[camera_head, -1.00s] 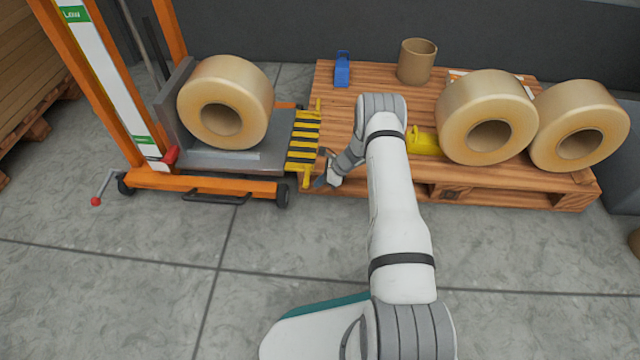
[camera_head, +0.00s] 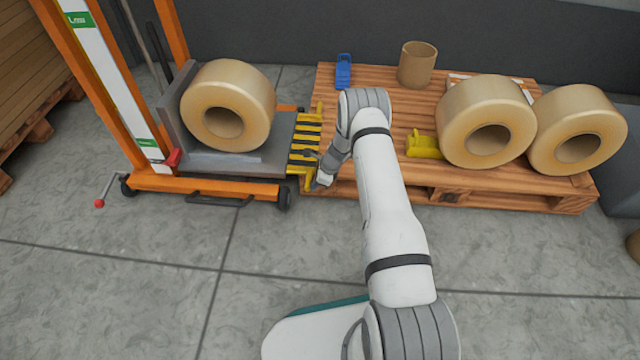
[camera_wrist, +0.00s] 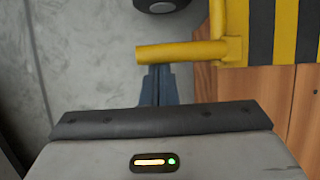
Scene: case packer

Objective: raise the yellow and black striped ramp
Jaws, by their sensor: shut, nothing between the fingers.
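The yellow and black striped ramp (camera_head: 305,140) lies flat between the lift's grey platform (camera_head: 240,162) and the wooden pallet. In the wrist view the ramp's striped plate (camera_wrist: 290,32) is at the upper right. Its yellow handle bar (camera_wrist: 180,51) sticks out to the left. My gripper (camera_head: 317,184) is at the near edge of the ramp. In the wrist view the shut fingers (camera_wrist: 157,72) reach up to the bar's lower side, with nothing held. I cannot tell whether they touch or pass under the bar.
A large tape roll (camera_head: 228,107) stands on the platform of the orange lift (camera_head: 205,185). Two more rolls (camera_head: 487,122) (camera_head: 579,130), a yellow chock (camera_head: 424,146), a blue item (camera_head: 343,72) and a cardboard core (camera_head: 416,64) are on the pallet (camera_head: 460,182). The near floor is clear.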

